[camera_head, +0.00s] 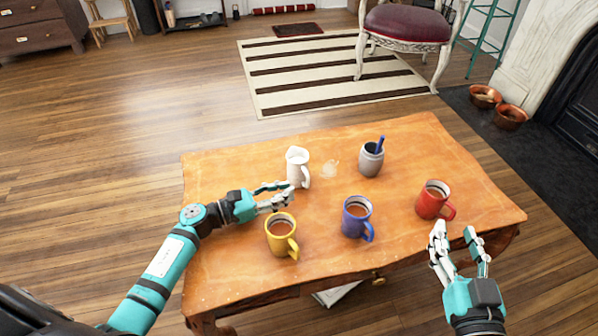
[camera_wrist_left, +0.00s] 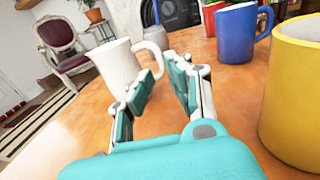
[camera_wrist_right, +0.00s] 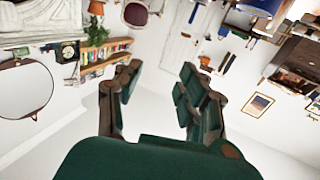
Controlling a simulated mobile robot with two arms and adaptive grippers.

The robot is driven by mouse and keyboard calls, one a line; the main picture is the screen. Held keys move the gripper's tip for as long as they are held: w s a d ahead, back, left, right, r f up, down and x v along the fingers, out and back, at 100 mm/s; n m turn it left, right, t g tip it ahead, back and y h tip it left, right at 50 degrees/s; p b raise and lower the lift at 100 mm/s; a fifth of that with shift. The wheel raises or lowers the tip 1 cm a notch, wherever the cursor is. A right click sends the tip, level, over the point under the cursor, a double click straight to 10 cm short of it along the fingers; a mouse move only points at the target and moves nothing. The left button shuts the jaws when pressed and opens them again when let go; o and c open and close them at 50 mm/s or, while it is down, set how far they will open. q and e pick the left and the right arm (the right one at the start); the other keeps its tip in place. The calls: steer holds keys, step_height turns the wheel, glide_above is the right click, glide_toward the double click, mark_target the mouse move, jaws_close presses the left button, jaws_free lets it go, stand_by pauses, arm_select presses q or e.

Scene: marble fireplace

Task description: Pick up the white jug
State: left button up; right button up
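The white jug (camera_head: 297,165) stands upright on the wooden table, left of centre. In the left wrist view the jug (camera_wrist_left: 117,68) is just past my fingers and to the left, with its handle beside the left finger's tip. My left gripper (camera_head: 287,193) is open, low over the table in front of the jug, and looks empty. I cannot tell if a finger touches the handle. My right gripper (camera_head: 455,236) is open and empty near the table's front right edge; the right wrist view shows only its fingers (camera_wrist_right: 158,70) and the room.
A yellow mug (camera_head: 280,240) stands close to my left gripper on its near side. A blue mug (camera_head: 355,217), a red mug (camera_head: 431,200) and a grey cup with a blue item (camera_head: 370,160) stand farther right. The table's (camera_head: 225,172) left rear is clear.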

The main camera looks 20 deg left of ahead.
mark_target(306, 183)
arm_select(q)
steer(key=x, duration=0.6)
steer(key=shift+a, duration=0.1)
jaws_close()
arm_select(e)
steer(key=shift+a+r+t+y, duration=0.15)
steer(key=shift+r+t+y, duration=0.15)
steer(key=shift+r+t, duration=0.5)
steer(key=shift+r, duration=0.2)
